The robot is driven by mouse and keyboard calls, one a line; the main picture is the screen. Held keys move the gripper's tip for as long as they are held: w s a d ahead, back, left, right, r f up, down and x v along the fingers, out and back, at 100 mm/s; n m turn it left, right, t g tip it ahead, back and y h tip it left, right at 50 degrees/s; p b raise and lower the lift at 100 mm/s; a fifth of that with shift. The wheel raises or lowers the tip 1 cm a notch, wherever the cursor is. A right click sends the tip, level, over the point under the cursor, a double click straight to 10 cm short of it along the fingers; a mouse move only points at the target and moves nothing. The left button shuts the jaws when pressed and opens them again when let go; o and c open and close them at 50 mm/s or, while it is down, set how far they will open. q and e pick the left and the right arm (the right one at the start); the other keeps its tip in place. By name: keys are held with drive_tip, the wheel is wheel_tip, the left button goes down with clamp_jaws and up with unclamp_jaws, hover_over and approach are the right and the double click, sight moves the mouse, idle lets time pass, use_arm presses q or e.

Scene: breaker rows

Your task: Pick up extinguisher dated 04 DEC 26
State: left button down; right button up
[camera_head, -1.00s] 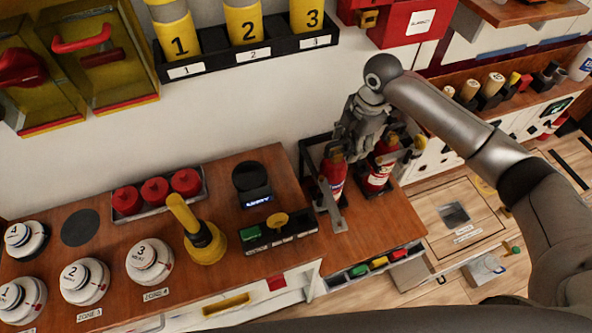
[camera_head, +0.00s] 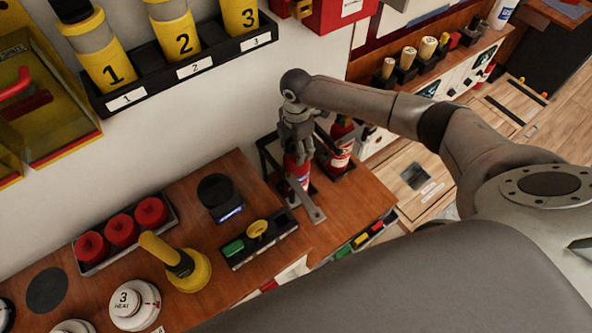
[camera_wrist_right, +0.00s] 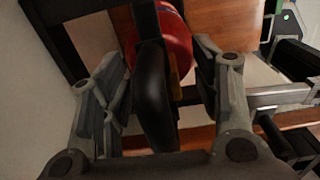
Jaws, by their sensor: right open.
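Two red extinguishers stand in a dark rack at the right end of the wooden counter. My right gripper (camera_head: 297,152) is over the left extinguisher (camera_head: 299,178) and hides its top. The right extinguisher (camera_head: 341,156) stands beside it, free of the gripper. In the right wrist view, the open fingers of my right gripper (camera_wrist_right: 168,85) lie on either side of a black handle part (camera_wrist_right: 155,88), with the red body (camera_wrist_right: 174,38) beyond. I cannot tell whether the fingers touch it. The date labels are too small to read. My left gripper is not in view.
A grey metal bracket (camera_head: 306,204) stands close in front of the left extinguisher. A black switch box (camera_head: 259,238), a yellow plunger-like handle (camera_head: 180,263) and red knobs (camera_head: 121,230) lie to the left. A wall rack of yellow cylinders (camera_head: 175,40) hangs above.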

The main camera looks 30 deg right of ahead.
drive_tip(key=shift+s, duration=0.1)
clamp_jaws()
idle(0.3)
drive_tip(key=shift+r, duration=0.15)
